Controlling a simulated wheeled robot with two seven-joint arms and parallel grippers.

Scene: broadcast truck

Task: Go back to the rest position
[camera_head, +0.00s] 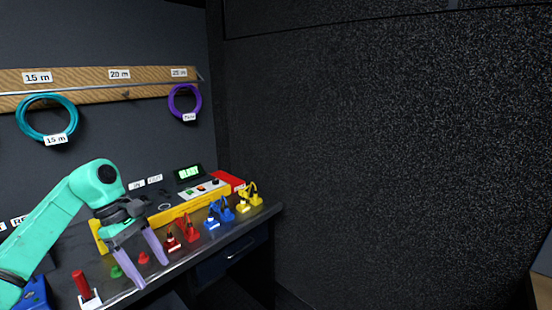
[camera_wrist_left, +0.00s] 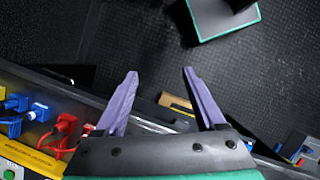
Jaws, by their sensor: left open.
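My left arm comes in from the left in the head view. Its left gripper (camera_head: 147,267) has purple fingers spread apart with nothing between them, over the front part of the counter (camera_head: 128,292). In the left wrist view the same gripper (camera_wrist_left: 155,88) is open and empty, its fingers pointing toward the floor beyond the counter edge. My right gripper is in neither view.
Red connectors (camera_head: 188,230), blue connectors (camera_head: 221,212) and yellow connectors (camera_head: 250,197) stand along the counter by a yellow tester (camera_head: 190,206). A red-handled item (camera_head: 86,288) stands at the front left. Teal (camera_head: 46,118) and purple (camera_head: 184,102) cable coils hang on the wall.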

